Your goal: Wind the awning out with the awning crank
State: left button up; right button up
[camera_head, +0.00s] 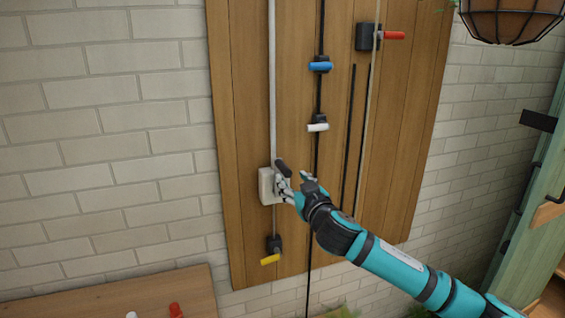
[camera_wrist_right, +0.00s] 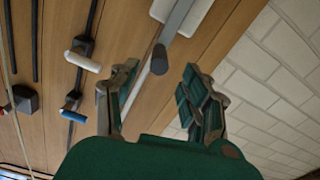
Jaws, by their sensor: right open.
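The awning crank is on a pale box (camera_head: 267,187) mounted low on the wooden panel, below a long light vertical tube. Its dark grip (camera_head: 283,168) sticks out near my right gripper (camera_head: 297,184). In the right wrist view, the crank's grey arm (camera_wrist_right: 177,22) ends in the dark grip (camera_wrist_right: 159,62). There my right gripper (camera_wrist_right: 158,88) is open, and the grip appears between its two fingers, near the tips. The fingers are not closed on it. In the head view my gripper partly covers the box's right side. My left gripper is not in view.
The panel also carries a blue handle (camera_head: 320,67), a white handle (camera_head: 318,127), a red handle (camera_head: 394,36) and a yellow handle (camera_head: 270,260) on dark fittings. A caged lamp (camera_head: 507,20) hangs upper right. A wooden surface (camera_head: 150,295) is lower left.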

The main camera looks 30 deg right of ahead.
aim_at(283, 168)
jog(key=p+x, duration=0.2)
jog(key=x, duration=0.5)
jog(key=shift+w+d, duration=0.1)
jog(key=shift+w, duration=0.2)
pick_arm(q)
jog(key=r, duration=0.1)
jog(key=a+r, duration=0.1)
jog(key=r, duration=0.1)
pick_arm(e)
jog(key=shift+w, duration=0.4)
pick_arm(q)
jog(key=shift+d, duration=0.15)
pick_arm(e)
grip_shut()
